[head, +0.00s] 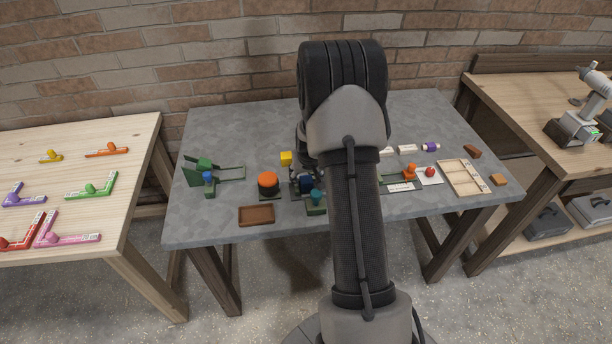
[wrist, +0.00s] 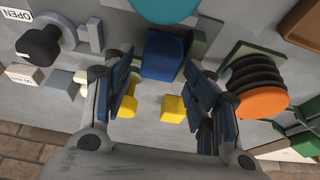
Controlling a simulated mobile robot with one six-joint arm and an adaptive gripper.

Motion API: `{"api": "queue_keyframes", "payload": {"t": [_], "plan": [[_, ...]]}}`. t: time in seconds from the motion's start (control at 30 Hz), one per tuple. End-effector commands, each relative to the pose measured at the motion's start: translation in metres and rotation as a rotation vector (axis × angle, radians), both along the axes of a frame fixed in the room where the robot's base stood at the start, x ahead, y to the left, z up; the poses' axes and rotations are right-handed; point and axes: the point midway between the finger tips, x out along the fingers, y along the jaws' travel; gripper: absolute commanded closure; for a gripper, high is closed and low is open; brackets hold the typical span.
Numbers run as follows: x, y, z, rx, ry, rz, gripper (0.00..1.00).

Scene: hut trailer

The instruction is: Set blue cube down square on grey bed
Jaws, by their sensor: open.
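The blue cube (wrist: 164,56) shows in the wrist view just above centre, at the mouth of my gripper (wrist: 157,80). The fingers are apart, one to each side of the cube, with a visible gap on the left and a narrower one on the right. Neither finger is clearly touching it. A green part shows beside the cube on the right. I cannot make out the grey bed's edges or tell whether the cube rests square on it. In the head view my arm hides much of this spot.
An orange-topped black stack (wrist: 258,92) stands close by the right finger. A black knob (wrist: 42,46) is at left, and a teal round top (wrist: 165,8) above. Yellow pieces (wrist: 173,110) show between the fingers. A brown tray (head: 256,215) sits at the table's front.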

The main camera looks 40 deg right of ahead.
Motion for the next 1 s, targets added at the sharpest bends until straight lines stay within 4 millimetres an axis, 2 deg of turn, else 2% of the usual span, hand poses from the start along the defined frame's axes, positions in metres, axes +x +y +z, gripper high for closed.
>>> {"api": "queue_keyframes", "payload": {"t": [0.1, 0.5, 0.77, 0.87, 0.97, 1.0], "plan": [[-0.001, 0.0, 0.019, -0.002, -0.003, 0.0, 0.47], [-0.03, 0.018, 0.099, -0.001, -0.002, 0.0, 0.47], [-0.038, 0.026, 0.123, -0.001, -0.002, 0.004, 0.47], [-0.038, 0.044, 0.145, -0.004, -0.008, 0.032, 0.47], [-0.043, 0.08, 0.183, -0.004, -0.014, 0.087, 0.47], [-0.048, 0.099, 0.2, -0.004, -0.017, 0.116, 0.47]]}}
